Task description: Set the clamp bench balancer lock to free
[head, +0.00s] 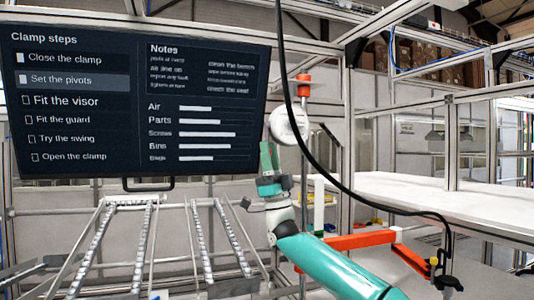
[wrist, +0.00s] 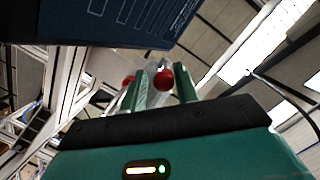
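The likely balancer is a round white housing (head: 289,123) on an upright post, with an orange-red fitting (head: 303,86) above it. My gripper (head: 266,158) points upward just below and left of the housing in the head view. In the wrist view, my gripper's green fingers (wrist: 161,88) stand apart. A red round knob (wrist: 163,81) shows between them on a pale body, beyond the fingertips as far as I can tell. A second red part (wrist: 128,80) shows behind the left finger. I cannot tell which part is the lock or how it is set.
A dark screen (head: 135,95) with clamp steps hangs at left, with "Set the pivots" highlighted. A black cable (head: 320,170) loops across the centre. A white bench (head: 440,200) lies at right, and sloped roller rails (head: 145,240) at lower left.

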